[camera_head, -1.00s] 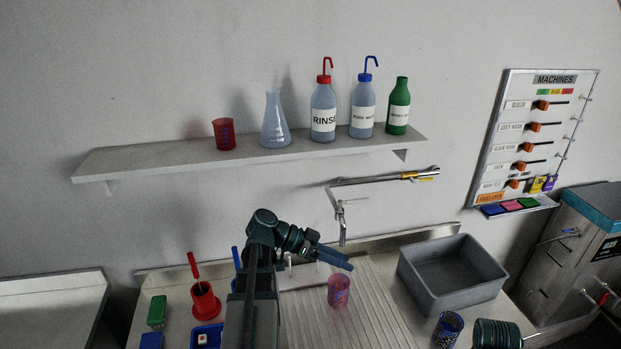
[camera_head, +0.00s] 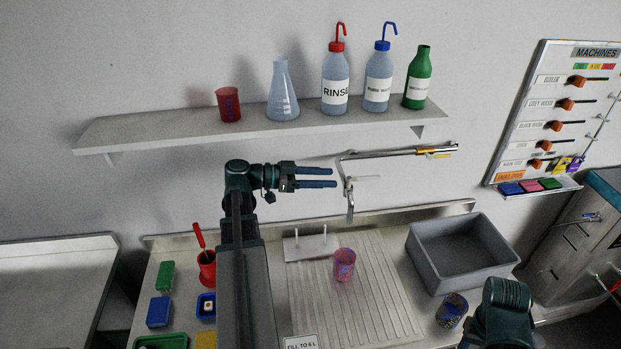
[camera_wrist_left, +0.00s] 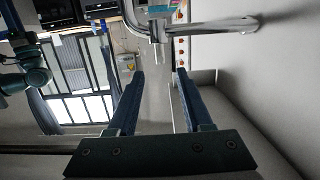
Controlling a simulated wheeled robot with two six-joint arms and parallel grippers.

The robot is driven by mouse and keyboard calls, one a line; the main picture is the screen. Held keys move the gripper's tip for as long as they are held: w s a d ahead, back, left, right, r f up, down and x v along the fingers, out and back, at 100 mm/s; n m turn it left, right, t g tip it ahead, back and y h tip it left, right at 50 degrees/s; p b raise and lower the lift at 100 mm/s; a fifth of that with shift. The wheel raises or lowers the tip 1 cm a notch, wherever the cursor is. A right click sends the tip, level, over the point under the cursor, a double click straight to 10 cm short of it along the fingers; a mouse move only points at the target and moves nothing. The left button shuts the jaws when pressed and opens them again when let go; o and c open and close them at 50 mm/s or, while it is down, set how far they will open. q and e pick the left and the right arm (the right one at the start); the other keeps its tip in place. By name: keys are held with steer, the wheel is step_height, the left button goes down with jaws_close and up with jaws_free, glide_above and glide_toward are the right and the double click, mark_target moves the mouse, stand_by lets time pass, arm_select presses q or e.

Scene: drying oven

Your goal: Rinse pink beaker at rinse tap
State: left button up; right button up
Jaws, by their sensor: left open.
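The pink beaker (camera_head: 344,264) stands upright on the ribbed drainboard (camera_head: 372,312). The rinse tap (camera_head: 349,198) hangs from a wall pipe (camera_head: 395,153) above and just right of the beaker; the tap and pipe also show at the top of the left wrist view (camera_wrist_left: 205,28). My left gripper (camera_head: 334,178) is open and empty, pointing right, left of the tap and well above the beaker. Its two blue fingers (camera_wrist_left: 158,80) stand apart with nothing between them in the left wrist view. Part of my right arm shows at the lower right; its gripper is out of view.
A grey basin (camera_head: 425,265) sits right of the drainboard, with a dark patterned beaker (camera_head: 451,311) before it. A small peg stand (camera_head: 311,246) is behind the pink beaker. A wall shelf (camera_head: 190,131) holds bottles, a flask and a red beaker above my left arm.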

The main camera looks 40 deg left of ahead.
mark_target(358, 180)
arm_select(q)
steer(key=b+x, duration=0.1)
steer(key=x, duration=0.8)
steer(key=shift+w+d, duration=0.1)
steer(key=shift+w, duration=0.05)
jaws_close()
steer(key=shift+w+m+g+h, duration=0.1)
steer(key=shift+m+g+h, duration=0.8)
steer(key=shift+s+d+m+g+h, duration=0.25)
steer(key=shift+s+m+g+h, duration=0.15)
steer(key=shift+m+g+h, duration=0.4)
